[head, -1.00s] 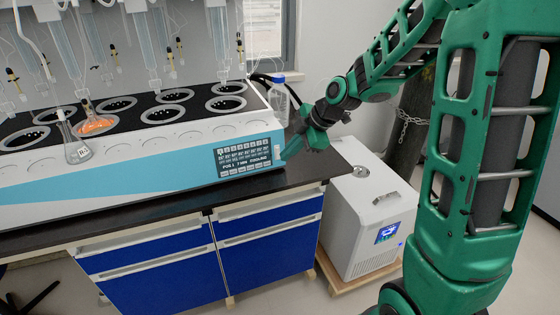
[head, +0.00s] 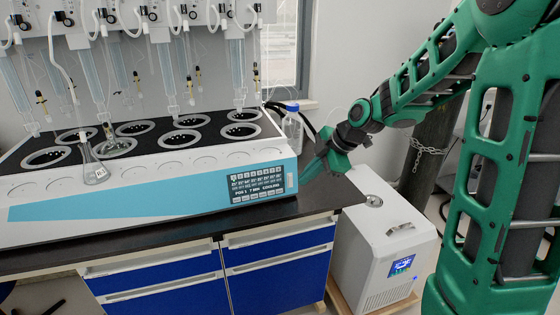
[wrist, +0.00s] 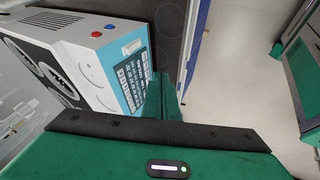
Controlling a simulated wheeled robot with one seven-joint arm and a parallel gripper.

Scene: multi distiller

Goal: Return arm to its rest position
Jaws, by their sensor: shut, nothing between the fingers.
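My gripper (head: 316,164) is green, with its fingers closed together and nothing between them. It hangs at the right end of the distiller (head: 150,200), close to the display panel (head: 258,186), above the dark bench top. I cannot tell whether it touches the distiller. In the wrist view the closed fingers (wrist: 163,98) stand beside the blue panel side, with the distiller (wrist: 60,45) to their left. My arm reaches in from the right of the head view, bent, with the forearm sloping down to the gripper.
A clear flask (head: 96,174) stands at the distiller's front. A bottle with a blue cap (head: 292,124) stands behind its right end. A white chiller box (head: 375,245) sits on the floor right of the blue cabinet (head: 280,275).

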